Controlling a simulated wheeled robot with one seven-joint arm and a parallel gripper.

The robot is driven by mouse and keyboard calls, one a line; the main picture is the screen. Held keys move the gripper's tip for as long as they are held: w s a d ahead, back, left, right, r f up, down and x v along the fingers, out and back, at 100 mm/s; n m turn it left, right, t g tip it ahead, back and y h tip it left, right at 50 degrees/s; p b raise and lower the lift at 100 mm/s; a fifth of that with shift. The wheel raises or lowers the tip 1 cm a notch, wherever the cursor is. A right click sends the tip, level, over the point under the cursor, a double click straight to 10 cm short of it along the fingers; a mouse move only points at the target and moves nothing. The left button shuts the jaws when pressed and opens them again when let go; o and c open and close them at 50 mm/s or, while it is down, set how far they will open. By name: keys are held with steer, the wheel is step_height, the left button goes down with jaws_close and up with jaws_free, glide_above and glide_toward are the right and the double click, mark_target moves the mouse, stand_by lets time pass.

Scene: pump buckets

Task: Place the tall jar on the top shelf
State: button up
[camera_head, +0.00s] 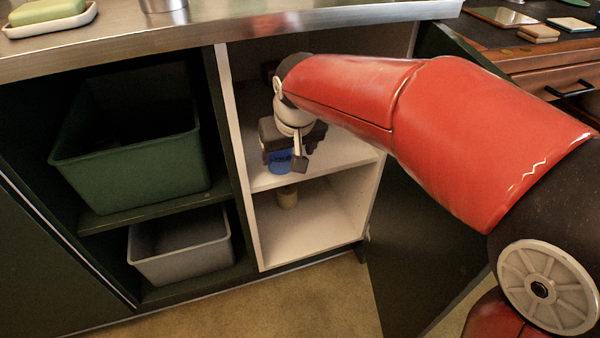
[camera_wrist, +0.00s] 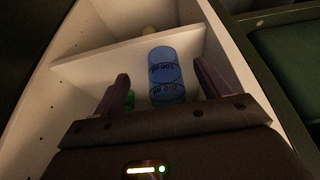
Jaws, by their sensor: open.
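The tall jar, a clear blue cylinder with dark lettering, shows in the wrist view (camera_wrist: 166,78) and, partly hidden, in the head view (camera_head: 279,161). It appears to stand on the white top shelf (camera_head: 343,151) of the open cabinet. My gripper (camera_wrist: 160,70) is open, with one finger on each side of the jar. Both fingers look apart from the jar, though contact is hard to tell. In the head view, my gripper hides the jar's upper part.
A small green thing (camera_wrist: 130,100) shows beside the left finger. Cabinet side walls are close to my gripper. A green bin (camera_head: 130,165) and a grey bin (camera_head: 180,262) fill the left compartments. The steel countertop (camera_head: 220,38) overhangs the cabinet.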

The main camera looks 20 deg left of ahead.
steer(key=s+d, duration=0.4)
steer(key=s, duration=0.1)
steer(key=shift+s+d, duration=0.3)
steer(key=shift+d, duration=0.05)
